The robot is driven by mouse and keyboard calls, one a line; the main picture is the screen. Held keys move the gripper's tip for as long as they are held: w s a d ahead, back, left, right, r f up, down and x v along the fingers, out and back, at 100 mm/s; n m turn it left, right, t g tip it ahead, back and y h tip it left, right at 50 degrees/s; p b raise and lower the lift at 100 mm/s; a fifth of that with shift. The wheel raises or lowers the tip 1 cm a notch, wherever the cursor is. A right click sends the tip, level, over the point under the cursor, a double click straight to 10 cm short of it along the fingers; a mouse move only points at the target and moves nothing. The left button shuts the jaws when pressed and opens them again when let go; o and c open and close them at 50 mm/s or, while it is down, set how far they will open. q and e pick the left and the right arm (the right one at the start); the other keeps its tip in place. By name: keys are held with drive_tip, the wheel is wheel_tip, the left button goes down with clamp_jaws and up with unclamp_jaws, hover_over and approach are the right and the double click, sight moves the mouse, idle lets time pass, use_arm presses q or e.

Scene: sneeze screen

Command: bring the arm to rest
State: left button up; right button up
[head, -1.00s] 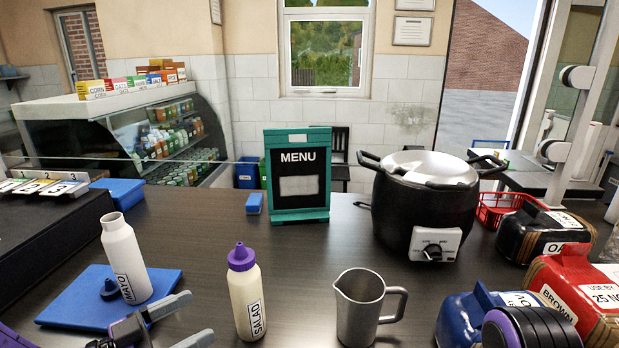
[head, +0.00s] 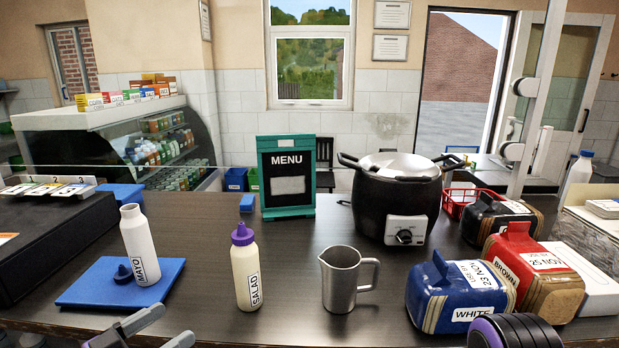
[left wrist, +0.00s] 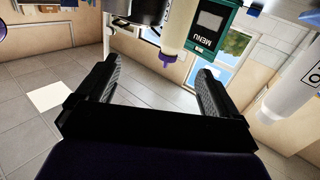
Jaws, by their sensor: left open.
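My left gripper (head: 150,338) shows at the bottom left of the head view, low in front of the counter edge. Its jaws are apart and empty. In the left wrist view both fingers of the left gripper (left wrist: 158,85) stand wide apart with nothing between them. A white mayo bottle (head: 140,246) stands on a blue board (head: 84,288), its dark cap (head: 123,274) lying beside it. A cream salad bottle (head: 246,268) with a purple cap stands upright to the right. A dark round part of my right arm shows at the bottom right; the right gripper's jaws do not show.
A metal jug (head: 341,280), a black soup kettle (head: 397,200) and a menu stand (head: 287,177) occupy the counter. Bread bags, blue (head: 462,296) and red (head: 532,272), stand at right. A dark rack (head: 50,238) is at left.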

use_arm(q)
drive_tip(key=a+f+n+g+y, duration=0.1)
drive_tip(key=a+f+n+y, duration=0.2)
drive_tip(key=f+n+y, duration=0.45)
drive_tip(key=a+f+n+g+y, duration=0.1)
drive_tip(key=a+f+n+y, duration=0.3)
drive_tip(key=f, duration=0.7)
drive_tip(key=s+f+n+g+y, duration=0.1)
drive_tip(key=s+f+g, duration=0.3)
drive_tip(key=s+f, duration=0.5)
drive_tip(key=s+d+f+n+g+y, duration=0.1)
drive_tip(key=s+f+g, duration=0.4)
drive_tip(key=s+f, duration=0.5)
drive_tip(key=s, duration=0.5)
drive_tip(key=shift+s+d+y, duration=0.15)
drive_tip(key=shift+d+y, duration=0.15)
drive_tip(key=shift+y, duration=0.05)
